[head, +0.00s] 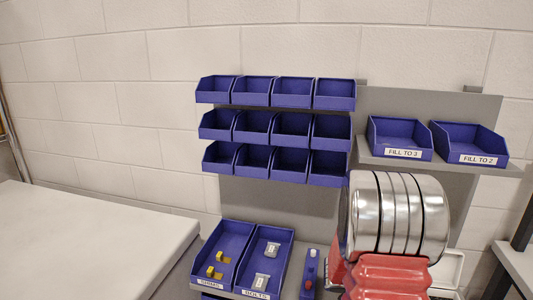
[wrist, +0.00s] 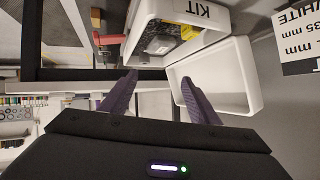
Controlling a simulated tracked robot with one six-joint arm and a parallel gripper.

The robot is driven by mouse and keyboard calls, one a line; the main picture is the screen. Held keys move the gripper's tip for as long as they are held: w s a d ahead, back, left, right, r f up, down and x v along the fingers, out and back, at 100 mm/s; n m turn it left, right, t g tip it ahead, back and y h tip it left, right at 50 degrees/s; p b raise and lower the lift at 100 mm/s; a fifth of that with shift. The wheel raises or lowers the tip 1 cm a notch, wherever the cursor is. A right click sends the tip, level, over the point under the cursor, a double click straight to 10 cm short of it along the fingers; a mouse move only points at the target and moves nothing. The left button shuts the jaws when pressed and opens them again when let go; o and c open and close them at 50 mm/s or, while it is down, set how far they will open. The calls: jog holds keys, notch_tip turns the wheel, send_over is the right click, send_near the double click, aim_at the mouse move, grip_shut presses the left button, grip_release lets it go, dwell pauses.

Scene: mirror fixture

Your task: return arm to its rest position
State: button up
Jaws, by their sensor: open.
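My gripper (wrist: 160,77) shows in the wrist view with its two purple fingers spread apart. Nothing is between the fingertips. A white bin labelled KIT (wrist: 193,12) lies beyond the fingers at the top, with a dark item and a yellow item (wrist: 188,48) in it. A second white bin (wrist: 240,72), with nothing seen in it, is beside the right finger. I cannot tell whether the finger touches it. My gripper is not seen in the head view.
Blue bins (head: 273,128) hang in rows on a grey panel. Two bins labelled FILL TO 3 (head: 400,135) and FILL TO 2 (head: 468,143) sit on a shelf at right. Two blue trays (head: 223,240) below hold yellow and grey pieces. A pale table top (head: 90,240) at left is bare.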

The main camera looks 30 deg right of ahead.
jog(key=w+a+r+n+t+y, duration=0.1)
jog(key=w+a+r+n+t, duration=0.3)
jog(key=w, duration=0.3)
jog(key=w+a+r+n+t+y, duration=0.1)
jog(key=w+a+r+t, duration=0.3)
jog(key=w+a, duration=0.25)
jog(key=w+a+r+n+t+y, duration=0.1)
jog(key=w+a+r+n+t, duration=0.25)
jog(key=w, duration=0.35)
jog(key=w+a+r+n+t+y, duration=0.2)
jog(key=a+r+n+t+y, duration=0.15)
jog(key=a, duration=0.75)
jog(key=s+a+r+n+g+y, duration=0.1)
jog(key=s+a+r+n+y, duration=0.2)
jog(key=a, duration=0.6)
jog(key=s+a+r+n+g+y, duration=0.1)
jog(key=s+a+n+y, duration=0.25)
jog(key=a, duration=0.55)
jog(key=s+a+f+n+g, duration=0.1)
jog(key=s+n, duration=0.1)
jog(key=s, duration=0.6)
jog(key=s+a+f+n+g+h, duration=0.1)
jog(key=s+a+n+g, duration=0.1)
jog(key=s, duration=0.5)
jog(key=shift+s+a+n+g, duration=0.3)
jog(key=shift+s+n, duration=0.1)
jog(key=shift+n, duration=0.25)
